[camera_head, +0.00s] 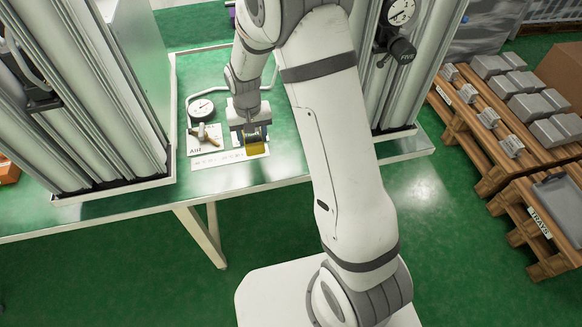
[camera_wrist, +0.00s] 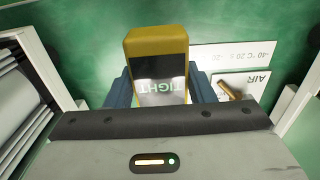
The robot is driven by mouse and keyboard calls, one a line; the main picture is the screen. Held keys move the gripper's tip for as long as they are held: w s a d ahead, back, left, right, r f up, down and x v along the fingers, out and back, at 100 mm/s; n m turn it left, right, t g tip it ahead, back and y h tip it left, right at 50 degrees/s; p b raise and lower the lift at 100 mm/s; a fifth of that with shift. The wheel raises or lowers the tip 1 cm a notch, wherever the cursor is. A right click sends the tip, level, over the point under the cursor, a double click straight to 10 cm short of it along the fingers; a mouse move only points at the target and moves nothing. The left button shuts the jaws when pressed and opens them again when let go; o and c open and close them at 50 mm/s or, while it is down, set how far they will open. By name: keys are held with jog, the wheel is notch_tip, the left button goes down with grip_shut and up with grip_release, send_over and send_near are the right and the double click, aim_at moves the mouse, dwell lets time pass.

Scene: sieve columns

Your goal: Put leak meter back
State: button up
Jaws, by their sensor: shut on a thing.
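The leak meter (camera_wrist: 157,50) is a yellow-cased device with a dark face. Its display reads TIGHT, upside down in the wrist view. My gripper (camera_wrist: 158,88) is shut on it, with a dark blue finger on each side. In the head view the gripper (camera_head: 251,135) is low over the green table, and the yellow end of the meter (camera_head: 256,148) shows below it. The meter is over or on a white printed strip (camera_head: 215,161); I cannot tell whether it touches. Its lower part is hidden by my gripper.
Left of the meter are a white AIR plate (camera_head: 197,149) with a brass fitting (camera_head: 207,134) and a round gauge (camera_head: 201,109). Tall column units stand on both sides, the right one bearing a gauge (camera_head: 400,12). Wooden pallets (camera_head: 470,140) with grey blocks are at the right.

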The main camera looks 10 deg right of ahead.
jog(key=s+a+f+b, duration=0.1)
jog(key=a+f+b, duration=0.1)
jog(key=a+b, duration=0.5)
jog(key=p, duration=0.5)
send_over(289, 159)
jog(key=shift+a+f, duration=0.15)
jog(key=shift+f, duration=0.8)
notch_tip(289, 159, down, 4)
jog(key=shift+s+r, duration=0.1)
jog(key=shift+f, duration=0.45)
